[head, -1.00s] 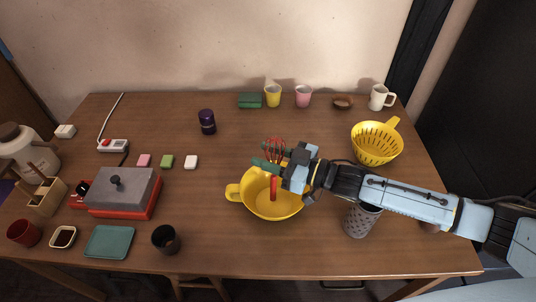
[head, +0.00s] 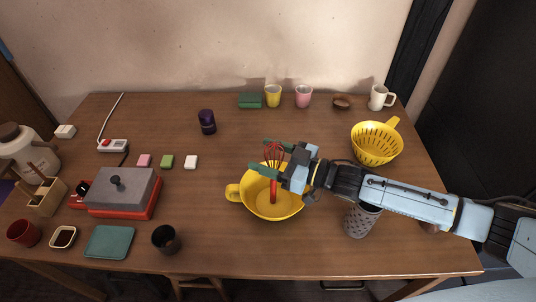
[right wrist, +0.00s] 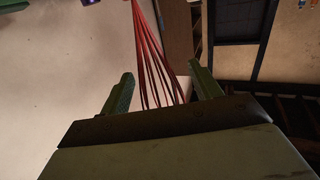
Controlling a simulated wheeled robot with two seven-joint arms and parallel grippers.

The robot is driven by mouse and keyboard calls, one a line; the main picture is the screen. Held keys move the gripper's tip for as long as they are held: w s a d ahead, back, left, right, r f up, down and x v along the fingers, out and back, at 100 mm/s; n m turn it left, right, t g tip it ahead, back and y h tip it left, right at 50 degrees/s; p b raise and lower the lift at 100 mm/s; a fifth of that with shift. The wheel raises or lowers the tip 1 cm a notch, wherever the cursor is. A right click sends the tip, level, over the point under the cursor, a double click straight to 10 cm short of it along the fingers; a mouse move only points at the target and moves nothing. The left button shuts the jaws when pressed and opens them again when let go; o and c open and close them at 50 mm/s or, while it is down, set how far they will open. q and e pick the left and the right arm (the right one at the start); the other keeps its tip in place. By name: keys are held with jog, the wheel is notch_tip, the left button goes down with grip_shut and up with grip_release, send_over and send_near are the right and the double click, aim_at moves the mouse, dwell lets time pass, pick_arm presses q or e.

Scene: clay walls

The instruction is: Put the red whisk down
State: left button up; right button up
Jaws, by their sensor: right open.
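The red whisk (head: 273,187) stands about upright, handle down, in the yellow mixing bowl (head: 236,192), with its wire loops above the rim. My right gripper (head: 269,158) is at the whisk above the bowl. Its green fingers are spread apart, one on each side of the whisk. In the right wrist view, the red wires (right wrist: 152,50) run between the open fingers (right wrist: 162,90). I cannot tell whether a finger still touches the whisk. My left gripper is not in view.
A grey perforated holder (head: 361,219) stands right of the bowl under my right arm. A yellow colander (head: 377,150) is behind it. A dark cup (head: 165,239) and a red-and-grey appliance (head: 120,190) are left.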

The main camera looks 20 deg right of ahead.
jog(key=p+v, duration=0.3)
jog(key=v, duration=0.7)
dwell(0.3)
